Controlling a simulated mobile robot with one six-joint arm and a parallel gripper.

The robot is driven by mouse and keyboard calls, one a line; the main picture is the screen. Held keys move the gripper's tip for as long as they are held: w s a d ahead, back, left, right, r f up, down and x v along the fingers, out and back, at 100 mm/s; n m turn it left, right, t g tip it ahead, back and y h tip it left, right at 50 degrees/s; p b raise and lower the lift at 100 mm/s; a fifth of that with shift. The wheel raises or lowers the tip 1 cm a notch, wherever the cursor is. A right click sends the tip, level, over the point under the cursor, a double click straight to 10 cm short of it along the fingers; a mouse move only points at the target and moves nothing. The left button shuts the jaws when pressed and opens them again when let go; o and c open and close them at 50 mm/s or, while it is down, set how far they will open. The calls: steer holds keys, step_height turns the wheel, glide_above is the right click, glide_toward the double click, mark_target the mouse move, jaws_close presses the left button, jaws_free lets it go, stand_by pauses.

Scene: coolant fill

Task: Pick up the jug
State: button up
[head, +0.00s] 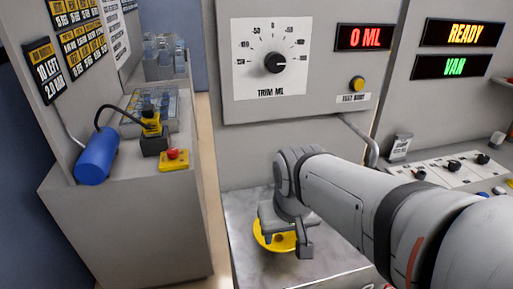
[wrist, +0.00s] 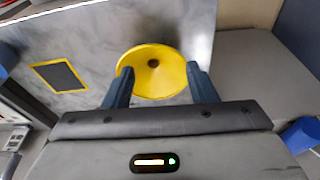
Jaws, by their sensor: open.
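A yellow round piece with a small dark hole (head: 284,243) sits on the metal-topped surface below my gripper. In the wrist view the yellow round piece (wrist: 152,86) looks like a wide dish or funnel seen from above. I cannot tell whether it is the jug or part of it; no other clear jug shows. My gripper (head: 286,232) is open. In the wrist view my gripper's two dark fingers (wrist: 159,74) reach to the left and right edges of the yellow piece, with nothing held. Whether they touch it is unclear.
The metal top (head: 240,212) has a yellow-edged dark square (wrist: 60,76). A grey panel with a trim dial (head: 275,63) and a 0 ML display (head: 364,37) stands behind. On the left counter are a blue cylinder (head: 97,158) and a red button on a yellow box (head: 173,159).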

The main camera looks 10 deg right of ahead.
steer(key=o, duration=0.4)
steer(key=w+d+m, duration=0.1)
steer(key=w, duration=0.2)
steer(key=w+d+r+m+h, duration=0.1)
steer(key=w, duration=0.3)
steer(key=w+d+r+m, duration=0.1)
steer(key=w, duration=0.3)
steer(key=shift+d+r+m, duration=0.2)
steer(key=shift+d+m, duration=0.1)
steer(key=o, duration=0.6)
steer(key=w+d+m, duration=0.1)
steer(key=w+d, duration=0.1)
steer(key=w, duration=0.2)
steer(key=w+d+m+h, duration=0.1)
steer(key=w+m, duration=0.1)
steer(key=w, duration=0.2)
steer(key=w+d+f+m+h+p, duration=0.1)
steer(key=w+d, duration=0.1)
steer(key=w, duration=0.3)
steer(key=shift+d+m+t, duration=0.3)
steer(key=shift+d+m, duration=0.05)
steer(key=shift+m, duration=0.05)
steer(key=shift+c, duration=0.2)
steer(key=p+x, duration=0.1)
steer(key=x, duration=0.6)
